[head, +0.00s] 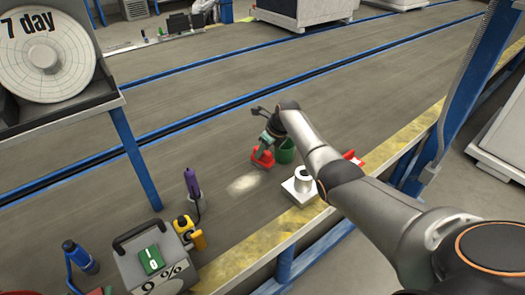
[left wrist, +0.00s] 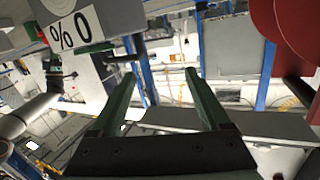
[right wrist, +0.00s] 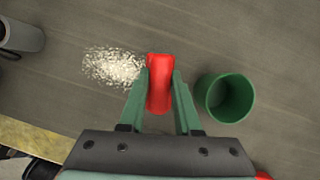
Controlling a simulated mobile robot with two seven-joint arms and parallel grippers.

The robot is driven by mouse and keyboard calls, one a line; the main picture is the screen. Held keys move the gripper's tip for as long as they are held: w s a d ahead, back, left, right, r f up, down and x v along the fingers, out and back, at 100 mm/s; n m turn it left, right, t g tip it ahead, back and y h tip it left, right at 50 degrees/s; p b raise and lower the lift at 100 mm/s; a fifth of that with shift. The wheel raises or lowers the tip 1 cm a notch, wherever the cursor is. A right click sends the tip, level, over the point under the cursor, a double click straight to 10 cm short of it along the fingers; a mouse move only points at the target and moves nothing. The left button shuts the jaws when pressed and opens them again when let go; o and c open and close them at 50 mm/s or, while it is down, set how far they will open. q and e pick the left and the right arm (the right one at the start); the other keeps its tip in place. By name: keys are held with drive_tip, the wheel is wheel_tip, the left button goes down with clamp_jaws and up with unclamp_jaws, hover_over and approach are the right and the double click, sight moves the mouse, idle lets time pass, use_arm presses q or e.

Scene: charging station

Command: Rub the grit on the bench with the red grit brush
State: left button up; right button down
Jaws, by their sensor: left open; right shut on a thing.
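The pale grit patch (head: 243,184) lies on the bench (head: 190,150), and its speckled grains (right wrist: 114,66) show clearly in the right wrist view. My right gripper (head: 265,147) is shut on the red grit brush (head: 263,158), just right of the grit. In the right wrist view the brush (right wrist: 160,84) sits between the green fingers (right wrist: 160,92), its left edge close to the grit's right edge. Whether the brush touches the bench is hard to tell. My left gripper (left wrist: 158,88) is open and empty, away from the grit; it is not seen in the head view.
A green cup (head: 286,152) stands just right of the brush. A white block with a roll (head: 300,186) is near the yellow-striped bench edge (head: 240,262). A purple-handled tool (head: 192,184), yellow item (head: 188,232) and grey 0% box (head: 140,250) stand at the left.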

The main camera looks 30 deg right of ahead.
sight(262, 158)
drive_tip(key=shift+f+b, duration=0.5)
drive_tip(key=shift+f, duration=0.05)
use_arm(q)
wheel_tip(262, 158, up, 8)
drive_tip(key=m+t+h, duration=0.1)
drive_tip(key=t+h, duration=0.1)
drive_tip(key=shift+d+m+t, duration=0.25)
drive_tip(key=shift+m+t, duration=0.05)
drive_tip(key=shift+t, duration=0.1)
drive_tip(key=shift+f, duration=0.1)
drive_tip(key=shift+f+b, duration=0.7)
drive_tip(key=shift+b, duration=0.1)
use_arm(e)
drive_tip(key=shift+f, duration=1.1)
use_arm(q)
drive_tip(key=shift+r, duration=0.1)
use_arm(e)
drive_tip(key=shift+a, duration=0.1)
